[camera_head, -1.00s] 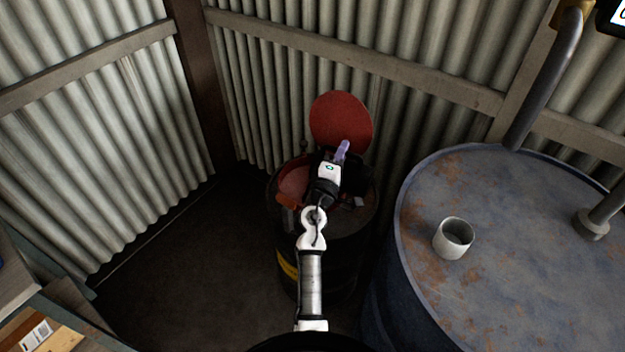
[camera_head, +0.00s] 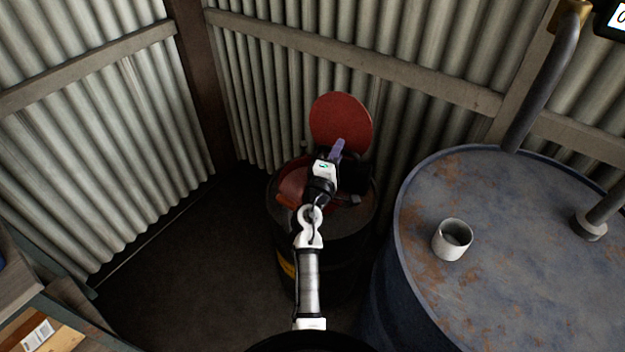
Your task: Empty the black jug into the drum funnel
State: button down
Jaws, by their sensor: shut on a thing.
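The black drum (camera_head: 343,250) stands in the corner with a yellow mark on its side. On its top is the red drum funnel (camera_head: 293,182), its round red lid (camera_head: 340,122) raised behind it. My gripper (camera_head: 337,150) is over the funnel, seen from behind, and is shut on the black jug (camera_head: 353,175). The jug is a dark shape at the right of the gripper, over the right part of the funnel. My gripper and arm hide much of it. Its tilt, its mouth and any flow of liquid cannot be made out.
A large rusty blue tank (camera_head: 500,290) stands close on the right, with a white cup (camera_head: 453,240) and pipes on top. Corrugated walls close in behind and left. A shelf with a cardboard box (camera_head: 40,335) is at lower left. Dark floor is free left of the drum.

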aim_at(323, 145)
jog(key=shift+w+a+r+n+y+p, duration=0.15)
jog(key=shift+w+a+r+n+p, duration=0.15)
jog(key=shift+a+n, duration=0.2)
jog(key=shift+w+a+r+n+y+p, duration=0.1)
jog(key=shift+a+r+n+y+p, duration=0.1)
jog(key=shift+a+n+p, duration=0.25)
jog(key=shift+w+a+r+n+p, duration=0.3)
jog(key=shift+a+r+n+p, duration=0.05)
jog(key=shift+a+n+p, duration=0.35)
jog(key=shift+w+a+f+n+t+y, duration=0.1)
jog(key=shift+w+a+n+t+y, duration=0.15)
jog(key=shift+n, duration=0.2)
jog(key=shift+w+a+r+n+p, duration=0.15)
jog(key=shift+a+r+n+p, duration=0.1)
jog(key=shift+a+n+p, duration=0.35)
jog(key=w+a+f+n+y+p, duration=0.1)
jog(key=w+a+n+y+p, duration=0.1)
jog(key=a+n, duration=0.4)
jog(key=shift+w+a+f+n+p, duration=0.15)
jog(key=shift+w+f+n+p, duration=0.1)
jog(key=shift+w+n+p, duration=0.15)
